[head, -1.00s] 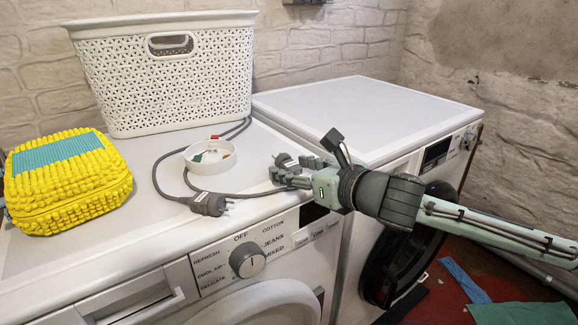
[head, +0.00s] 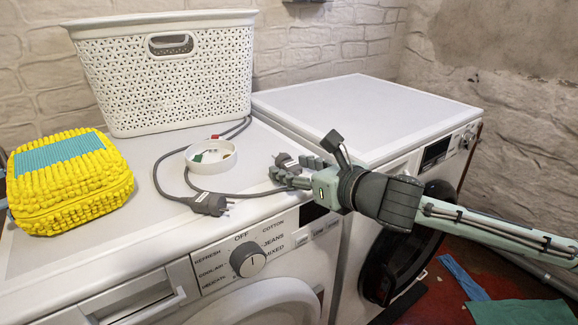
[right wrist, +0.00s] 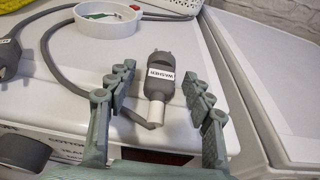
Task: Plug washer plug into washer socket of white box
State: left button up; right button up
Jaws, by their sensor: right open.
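The grey washer plug (right wrist: 161,73) carries a white label reading WASHER and lies on the white machine top, its pins pointing away from me. Its cable bends off to the left. My right gripper (right wrist: 157,82) is open, with one finger on each side of the plug and visible gaps between. In the head view the washer plug (head: 284,160) shows partly behind the fingers of my right gripper (head: 296,171), near the machine's front right edge. A white box with a washer socket is not clearly seen. My left gripper is not in view.
A second dark plug (head: 209,203) lies near the front edge, its cable around a round white dish (head: 211,157) of small items. A white basket (head: 165,80) and a yellow knobbly case (head: 68,182) stand at left. The right machine's top (head: 365,110) is clear.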

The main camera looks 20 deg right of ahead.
jog(key=shift+p, duration=0.4)
grip_shut()
dwell(0.4)
jog(key=shift+s, duration=0.1)
